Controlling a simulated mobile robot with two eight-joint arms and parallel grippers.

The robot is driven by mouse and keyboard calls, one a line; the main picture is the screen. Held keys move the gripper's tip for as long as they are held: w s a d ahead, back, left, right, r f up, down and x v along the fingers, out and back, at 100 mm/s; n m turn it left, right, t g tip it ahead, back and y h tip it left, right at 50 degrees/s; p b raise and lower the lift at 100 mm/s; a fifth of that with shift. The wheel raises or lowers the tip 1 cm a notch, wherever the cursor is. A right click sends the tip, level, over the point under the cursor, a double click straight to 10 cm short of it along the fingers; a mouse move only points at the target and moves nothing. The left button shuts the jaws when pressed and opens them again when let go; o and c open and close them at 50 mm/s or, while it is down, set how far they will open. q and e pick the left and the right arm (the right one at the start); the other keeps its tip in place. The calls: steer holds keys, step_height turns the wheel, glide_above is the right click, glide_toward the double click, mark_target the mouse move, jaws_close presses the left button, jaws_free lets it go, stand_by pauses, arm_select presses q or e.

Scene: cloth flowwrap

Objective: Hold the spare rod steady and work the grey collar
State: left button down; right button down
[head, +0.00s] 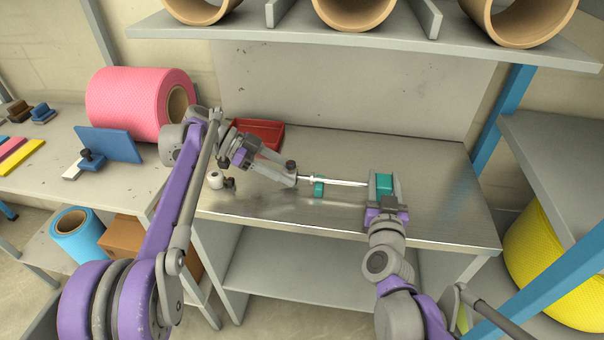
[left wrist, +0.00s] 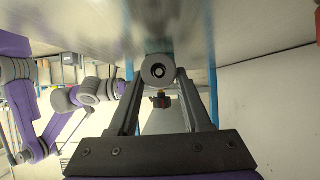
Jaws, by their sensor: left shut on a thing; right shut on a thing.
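The spare rod (head: 345,182), thin and bright, lies level above the metal bench between my two grippers. A teal support (head: 319,188) stands under its left part. My left gripper (head: 288,178) is at the rod's left end. In the left wrist view the grey collar (left wrist: 158,69), a round ring with a dark bore, sits between its fingertips, and the gripper is shut on it. My right gripper (head: 382,186) is at the rod's right end, beside a teal block (head: 384,182). It appears shut on the rod; its fingers partly hide the contact.
A red tray (head: 258,132) lies at the bench's back left. A small white roller (head: 215,180) stands at the left edge. A shelf with cardboard tubes (head: 352,8) hangs above. A pink roll (head: 130,105) is on the left table. The bench's right part is clear.

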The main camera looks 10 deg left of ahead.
arm_select(q)
steer(key=shift+a, duration=2.8)
steer(key=w+a+r+n+t+y, duration=0.1)
steer(key=w+a+n+t+y, duration=0.1)
steer(key=w+n+t, duration=0.1)
steer(key=w+a+r+n+t+y, duration=0.2)
steer(key=w+a+n+t, duration=0.1)
steer(key=w+n, duration=0.2)
steer(key=w+a+r+n+t+y, duration=0.2)
steer(key=w+a+n+t, duration=0.1)
steer(key=w, duration=0.4)
steer(key=shift+w+r+n+t, duration=0.1)
steer(key=shift+w+n+t, duration=0.15)
steer(key=shift+n+t, duration=0.25)
steer(key=f, duration=0.3)
steer(key=shift+w+a, duration=0.15)
steer(key=shift+w, duration=0.05)
steer(key=shift+f, duration=0.5)
steer(key=shift+f, duration=0.2)
steer(key=shift+f, duration=0.8)
